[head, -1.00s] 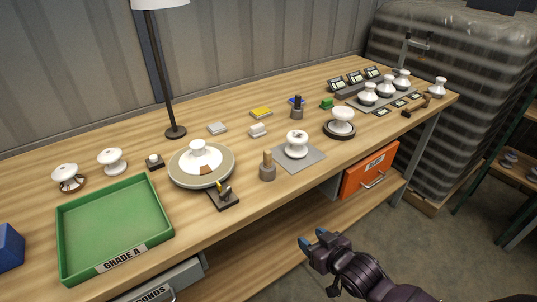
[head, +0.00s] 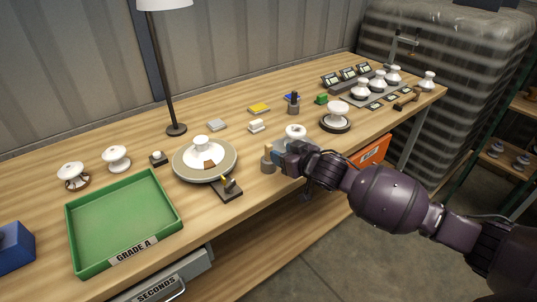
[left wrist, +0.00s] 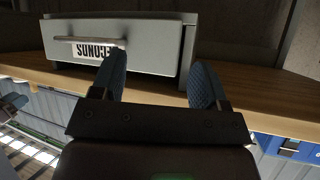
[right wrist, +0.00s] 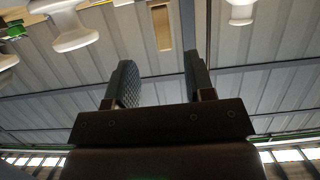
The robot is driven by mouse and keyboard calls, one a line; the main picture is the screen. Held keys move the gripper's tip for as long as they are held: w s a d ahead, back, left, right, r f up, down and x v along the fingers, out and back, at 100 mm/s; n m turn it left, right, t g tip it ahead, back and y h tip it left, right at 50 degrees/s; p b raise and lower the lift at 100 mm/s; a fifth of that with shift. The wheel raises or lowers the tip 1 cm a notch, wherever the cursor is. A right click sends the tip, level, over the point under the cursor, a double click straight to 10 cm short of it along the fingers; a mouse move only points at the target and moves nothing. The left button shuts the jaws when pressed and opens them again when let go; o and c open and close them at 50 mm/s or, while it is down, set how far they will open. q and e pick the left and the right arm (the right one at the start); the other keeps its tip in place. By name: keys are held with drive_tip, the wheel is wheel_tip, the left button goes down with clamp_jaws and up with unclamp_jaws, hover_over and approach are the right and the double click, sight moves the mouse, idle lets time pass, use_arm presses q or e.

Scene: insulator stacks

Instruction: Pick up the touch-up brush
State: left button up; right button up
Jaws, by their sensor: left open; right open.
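What looks like the touch-up brush, a pale wooden handle (head: 268,149), stands upright in a small grey cup (head: 267,166) on the wooden bench. Its bristles are not visible. In the right wrist view a wooden strip (right wrist: 161,27), apparently that handle, shows beyond the fingers, in line with the gap. My right gripper (head: 277,154) is open, just right of the cup in the head view, with its blue fingertips close to it. It also shows in the right wrist view (right wrist: 158,82). My left gripper (left wrist: 157,85) is open and empty, facing the grey SECONDS drawer (left wrist: 140,45).
Left of the cup are a round turntable (head: 232,162) with a white insulator and a small switch box (head: 226,190). A white insulator (head: 295,131) stands behind my right gripper. A green tray (head: 125,250) is at the left. The orange drawer (head: 374,150) is below right.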

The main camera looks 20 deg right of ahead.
sight(269, 147)
drive_tip(key=shift+a+x, duration=0.1)
drive_tip(key=shift+x, duration=1.6)
drive_tip(key=shift+a+x, duration=0.15)
drive_tip(key=shift+x, duration=1.55)
drive_tip(key=shift+s, duration=0.1)
drive_tip(key=shift+c, duration=0.2)
drive_tip(key=shift+r, duration=0.1)
clamp_jaws()
